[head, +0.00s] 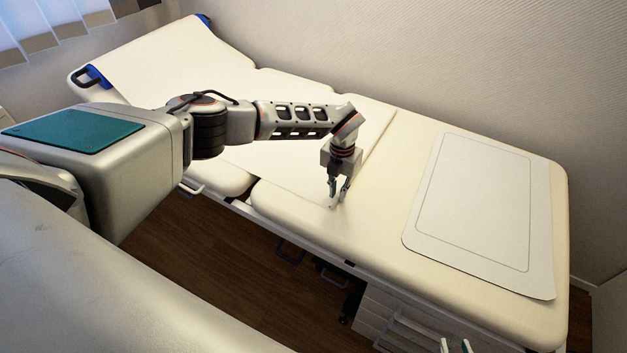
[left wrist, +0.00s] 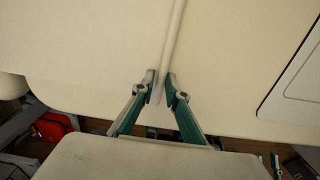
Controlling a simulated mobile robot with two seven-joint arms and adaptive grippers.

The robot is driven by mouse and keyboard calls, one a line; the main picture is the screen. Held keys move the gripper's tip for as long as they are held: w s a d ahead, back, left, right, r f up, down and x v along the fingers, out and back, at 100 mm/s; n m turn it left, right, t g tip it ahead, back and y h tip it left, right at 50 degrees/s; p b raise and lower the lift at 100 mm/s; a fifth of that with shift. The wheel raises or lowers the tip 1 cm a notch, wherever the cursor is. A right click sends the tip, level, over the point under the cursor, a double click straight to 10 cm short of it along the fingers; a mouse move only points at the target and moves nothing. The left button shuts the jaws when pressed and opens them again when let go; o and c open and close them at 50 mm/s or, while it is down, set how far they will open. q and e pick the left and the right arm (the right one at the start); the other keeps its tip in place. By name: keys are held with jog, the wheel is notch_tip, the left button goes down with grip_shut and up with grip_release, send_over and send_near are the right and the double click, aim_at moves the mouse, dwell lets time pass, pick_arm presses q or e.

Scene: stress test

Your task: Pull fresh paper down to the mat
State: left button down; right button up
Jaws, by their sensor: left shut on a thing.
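The white paper (head: 285,160) covers the raised and middle parts of the padded couch. Its end is a pale, raised strip (left wrist: 173,45) running across the couch. My left gripper (head: 338,197) points down at the near end of this strip, close to the couch's front edge. In the left wrist view its fingers (left wrist: 160,88) are on both sides of the strip, shut on it. The pale grey mat (head: 477,200), with a thin inner outline, lies flat near the foot end, apart from the strip.
Bare cream upholstery (head: 400,185) lies clear between the strip and the mat. A wall (head: 430,50) runs along the couch's far side. Handles and a white drawer unit (head: 390,318) are below the near edge, above a brown wooden floor (head: 215,265).

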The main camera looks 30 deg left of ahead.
aim_at(396, 225)
pick_arm(q)
jog(key=d+b, duration=0.1)
jog(key=d, duration=0.5)
jog(key=s+d+b, duration=0.1)
jog(key=d, duration=0.4)
jog(key=d+b, duration=0.2)
jog(key=d, duration=0.4)
jog(key=shift+s+d+f, duration=0.15)
jog(key=shift+s+d, duration=0.15)
jog(key=shift+d, duration=0.65)
jog(key=c, duration=2)
grip_release()
jog(key=shift+r, duration=0.2)
notch_tip(396, 225, up, 12)
jog(key=shift+f, duration=0.1)
